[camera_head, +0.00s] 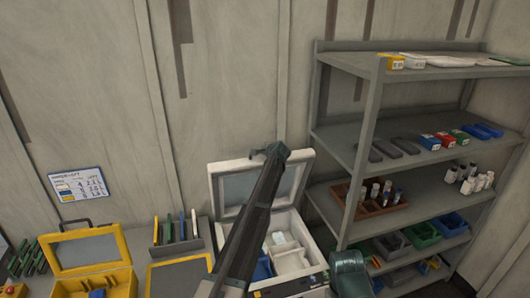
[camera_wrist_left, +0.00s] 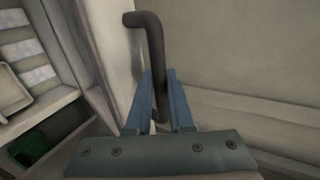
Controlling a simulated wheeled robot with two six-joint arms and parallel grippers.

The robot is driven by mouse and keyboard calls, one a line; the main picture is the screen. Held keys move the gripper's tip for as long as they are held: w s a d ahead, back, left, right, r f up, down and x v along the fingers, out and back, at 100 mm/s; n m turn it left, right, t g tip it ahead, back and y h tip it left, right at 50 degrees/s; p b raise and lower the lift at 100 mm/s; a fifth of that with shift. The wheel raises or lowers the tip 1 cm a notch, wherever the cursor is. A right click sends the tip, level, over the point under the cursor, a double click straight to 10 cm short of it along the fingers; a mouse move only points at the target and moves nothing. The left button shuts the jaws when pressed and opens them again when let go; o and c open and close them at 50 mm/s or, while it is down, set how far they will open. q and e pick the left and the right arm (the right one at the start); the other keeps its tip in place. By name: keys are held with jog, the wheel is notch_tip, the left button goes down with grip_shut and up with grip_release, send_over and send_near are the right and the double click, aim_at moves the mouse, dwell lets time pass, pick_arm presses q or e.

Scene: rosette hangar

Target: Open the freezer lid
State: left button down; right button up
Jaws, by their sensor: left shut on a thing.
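The freezer (camera_head: 318,282) is a white chest at bottom centre in the head view. Its lid (camera_head: 302,172) is raised and stands steeply tilted near the wall, with the inside of the chest uncovered. My left gripper (camera_head: 274,150) is at the lid's top edge, and my arm crosses in front of the lid and chest. In the left wrist view, my gripper's blue fingers (camera_wrist_left: 161,105) are shut on the dark bent lid handle (camera_wrist_left: 152,55). My right gripper's fingers are not seen.
Pale and blue packs (camera_head: 280,243) lie in the freezer. A grey shelf unit (camera_head: 355,170) with boxes, bottles and trays stands close on the right. A yellow case (camera_head: 70,285) and a file rack (camera_head: 158,250) are on the left. The wall is close behind the lid.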

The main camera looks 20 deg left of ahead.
pick_arm(q)
jog(key=shift+w, duration=0.1)
jog(key=c, duration=0.8)
grip_release()
